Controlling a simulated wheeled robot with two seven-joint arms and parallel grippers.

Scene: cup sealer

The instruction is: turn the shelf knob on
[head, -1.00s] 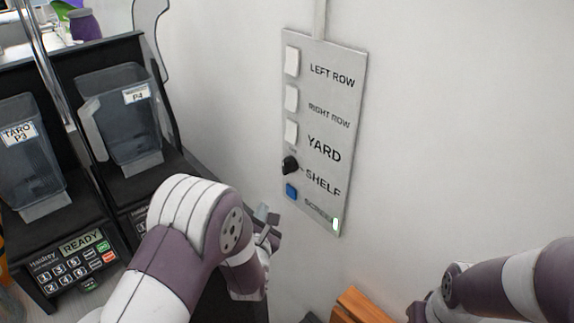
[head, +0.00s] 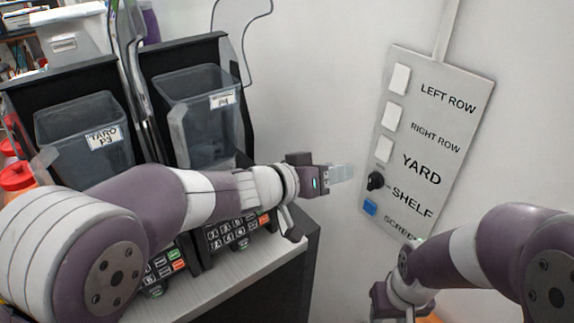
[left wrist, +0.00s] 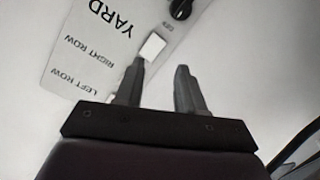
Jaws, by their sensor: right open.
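The shelf knob (head: 376,181) is small, black and round, on a grey wall panel (head: 452,95) beside the word SHELF. It also shows at the top edge of the left wrist view (left wrist: 181,8). My left gripper (head: 345,173) is to the left of the knob, pointing right, apart from it. In the left wrist view my left gripper's fingers (left wrist: 160,66) are spread with nothing between them. My right gripper (head: 385,302) is low in the head view, below the panel; its fingertips are not clearly seen.
The panel has white switches (head: 383,149) above the knob and a blue one (head: 370,207) below. Dispensers with clear bins (head: 85,130) and keypads (head: 232,233) stand on a counter at left. My right forearm is near the panel's lower right.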

